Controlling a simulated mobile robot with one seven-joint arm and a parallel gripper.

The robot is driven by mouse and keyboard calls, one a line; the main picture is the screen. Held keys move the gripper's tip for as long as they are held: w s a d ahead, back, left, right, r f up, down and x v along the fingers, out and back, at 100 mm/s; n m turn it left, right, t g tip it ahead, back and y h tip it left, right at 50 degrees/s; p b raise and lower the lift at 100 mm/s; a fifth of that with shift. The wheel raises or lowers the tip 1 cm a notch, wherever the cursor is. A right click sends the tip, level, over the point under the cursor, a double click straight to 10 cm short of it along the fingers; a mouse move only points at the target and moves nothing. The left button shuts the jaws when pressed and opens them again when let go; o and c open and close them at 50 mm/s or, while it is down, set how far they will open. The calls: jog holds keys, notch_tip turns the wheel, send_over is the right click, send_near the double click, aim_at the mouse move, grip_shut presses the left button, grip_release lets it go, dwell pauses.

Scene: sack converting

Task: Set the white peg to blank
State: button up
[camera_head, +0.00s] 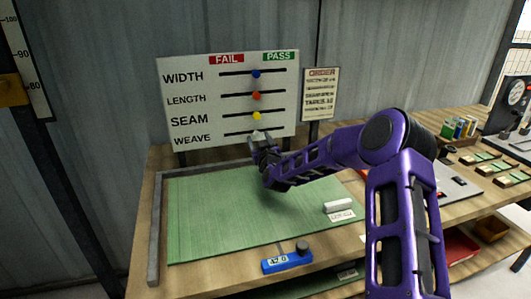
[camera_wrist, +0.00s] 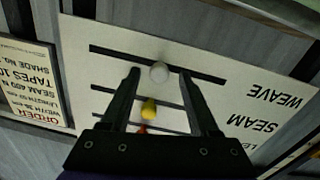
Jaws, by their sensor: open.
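The white board (camera_head: 180,100) stands upright behind the mat, with rows WIDTH, LENGTH, SEAM and WEAVE under a red FAIL label (camera_head: 227,58) and a green PASS label (camera_head: 279,56). The white peg (camera_head: 256,134) is in the WEAVE slot, near its middle. The blue (camera_head: 256,73), red (camera_head: 256,95) and yellow (camera_head: 256,116) pegs are near the middle of their slots. My gripper (camera_head: 260,145) is at the WEAVE row. In the wrist view, which is upside down, the open fingers (camera_wrist: 160,75) stand either side of the white peg (camera_wrist: 159,72), with gaps showing.
An order sheet (camera_head: 320,94) hangs right of the board. A green mat (camera_head: 220,215) covers the bench below, with a white block (camera_head: 338,206) on it and a blue gauge (camera_head: 287,260) at its front edge. Small boxes (camera_head: 459,127) stand at the right.

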jog(key=s+d, duration=0.2)
jog(key=s, duration=1.4)
jog(key=shift+s+d, duration=0.2)
jog(key=shift+d, duration=0.05)
